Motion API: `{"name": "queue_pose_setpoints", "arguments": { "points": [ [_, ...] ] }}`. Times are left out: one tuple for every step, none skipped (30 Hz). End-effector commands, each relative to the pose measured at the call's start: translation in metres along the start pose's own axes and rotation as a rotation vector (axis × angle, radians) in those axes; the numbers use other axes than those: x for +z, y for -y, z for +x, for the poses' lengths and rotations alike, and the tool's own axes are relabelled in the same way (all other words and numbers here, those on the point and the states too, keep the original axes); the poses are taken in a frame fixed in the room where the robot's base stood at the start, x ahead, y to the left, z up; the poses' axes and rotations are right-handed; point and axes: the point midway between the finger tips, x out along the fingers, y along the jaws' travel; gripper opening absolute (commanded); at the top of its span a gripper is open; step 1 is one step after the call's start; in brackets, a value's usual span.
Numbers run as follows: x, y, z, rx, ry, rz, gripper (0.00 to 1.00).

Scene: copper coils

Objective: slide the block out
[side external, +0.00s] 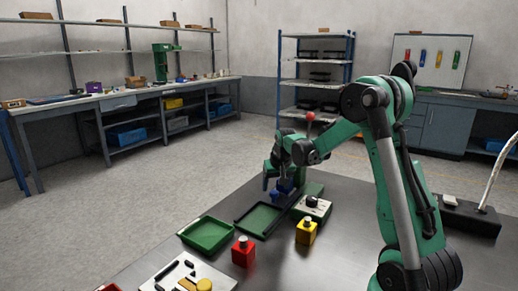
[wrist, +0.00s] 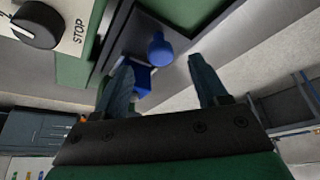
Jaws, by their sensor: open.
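A blue block (wrist: 143,80) with a round blue knob (wrist: 160,50) shows in the wrist view, near the left finger. My gripper (wrist: 160,72) is open, and the knob lies between the two fingers in the picture. I cannot tell whether either finger touches the block. In the side view the blue block (side external: 285,188) is at the far end of a dark-framed green tray (side external: 262,219), partly hidden by my gripper (side external: 273,176), which points down over it.
A white box (side external: 318,209) with a black knob stands right of the tray; its STOP label (wrist: 77,28) shows in the wrist view. A yellow block (side external: 306,233), a red block (side external: 243,254) and an empty green tray (side external: 207,235) stand nearer the camera. The table's left edge is close.

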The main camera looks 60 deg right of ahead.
Motion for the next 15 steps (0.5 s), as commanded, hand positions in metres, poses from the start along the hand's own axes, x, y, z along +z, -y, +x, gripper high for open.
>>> {"name": "queue_pose_setpoints", "arguments": {
  "points": [
    [-0.001,0.0,0.007,0.0,0.0,0.0,0.66],
    [-0.001,0.0,0.01,0.0,0.0,0.0,0.66],
    [-0.001,0.0,0.015,0.0,0.0,0.0,0.66],
    [-0.001,0.0,0.017,0.0,0.0,0.0,0.66],
    [-0.001,0.0,0.02,-0.001,-0.001,-0.001,0.66],
    [0.0,0.0,0.023,-0.001,-0.001,-0.001,0.66],
    [0.0,0.0,0.025,-0.001,-0.001,-0.001,0.66],
    [0.0,0.0,0.026,-0.001,-0.001,-0.001,0.66],
    [0.0,0.0,0.027,-0.001,-0.001,-0.001,0.66],
    [0.0,0.0,0.028,-0.001,-0.001,-0.001,0.66],
    [0.0,0.0,0.028,-0.001,-0.001,-0.001,0.66],
    [0.0,0.0,0.028,-0.001,-0.001,-0.001,0.66],
    [0.0,0.0,0.028,-0.001,-0.001,-0.001,0.66],
    [0.0,0.0,0.028,-0.001,-0.001,-0.002,0.66],
    [0.0,0.0,0.028,-0.001,-0.001,-0.002,0.66]
  ]
}}
